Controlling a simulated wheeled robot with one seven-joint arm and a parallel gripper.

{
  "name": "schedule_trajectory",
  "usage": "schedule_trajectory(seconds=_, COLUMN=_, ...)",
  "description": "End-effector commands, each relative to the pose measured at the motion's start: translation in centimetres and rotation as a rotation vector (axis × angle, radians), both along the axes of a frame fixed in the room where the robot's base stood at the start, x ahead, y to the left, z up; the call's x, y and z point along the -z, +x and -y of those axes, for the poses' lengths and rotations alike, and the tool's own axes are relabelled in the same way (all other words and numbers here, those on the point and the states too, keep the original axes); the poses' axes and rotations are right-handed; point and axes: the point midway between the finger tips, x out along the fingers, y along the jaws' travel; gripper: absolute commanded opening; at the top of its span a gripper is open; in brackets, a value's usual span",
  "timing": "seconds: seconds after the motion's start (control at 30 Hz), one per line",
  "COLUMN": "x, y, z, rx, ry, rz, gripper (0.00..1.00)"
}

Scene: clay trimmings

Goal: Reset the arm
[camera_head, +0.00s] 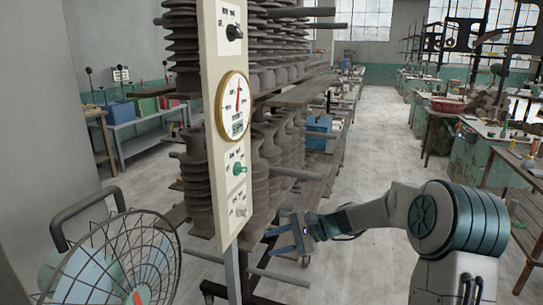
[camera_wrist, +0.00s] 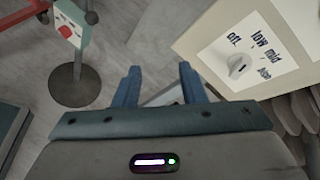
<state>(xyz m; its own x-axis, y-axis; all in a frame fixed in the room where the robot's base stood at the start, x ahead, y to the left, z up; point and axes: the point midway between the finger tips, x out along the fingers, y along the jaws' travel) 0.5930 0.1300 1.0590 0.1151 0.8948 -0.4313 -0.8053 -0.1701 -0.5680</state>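My arm reaches in from the right in the head view. My gripper (camera_head: 284,240) is near the lower part of a tall cream control panel (camera_head: 213,118), just to its right in the picture. In the wrist view my gripper (camera_wrist: 160,84) shows two blue fingers spread apart with floor between them, empty. A pale knob (camera_wrist: 238,66) marked off, low, mid and high is on the panel, to the right of the fingers and apart from them.
The panel also carries a black knob (camera_head: 234,32), a round gauge (camera_head: 233,106) and a green knob (camera_head: 238,169). Racks of dark ribbed pieces (camera_head: 275,150) stand behind it. A caged fan (camera_head: 130,262) is at lower left. The aisle floor (camera_head: 375,150) is clear.

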Motion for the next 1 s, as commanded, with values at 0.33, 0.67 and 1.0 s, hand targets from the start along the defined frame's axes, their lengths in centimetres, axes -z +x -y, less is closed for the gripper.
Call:
schedule_trajectory(seconds=0.33, x=-1.0, y=-11.0, z=1.4, rx=-0.274, ry=-0.473, rz=0.214, gripper=0.37)
schedule_trajectory(seconds=0.67, x=-2.4, y=-20.3, z=6.1, rx=-0.503, ry=-0.844, rz=0.412, gripper=0.37)
schedule_trajectory(seconds=1.0, x=-3.1, y=-28.3, z=11.3, rx=-0.704, ry=-1.131, rz=0.601, gripper=0.37)
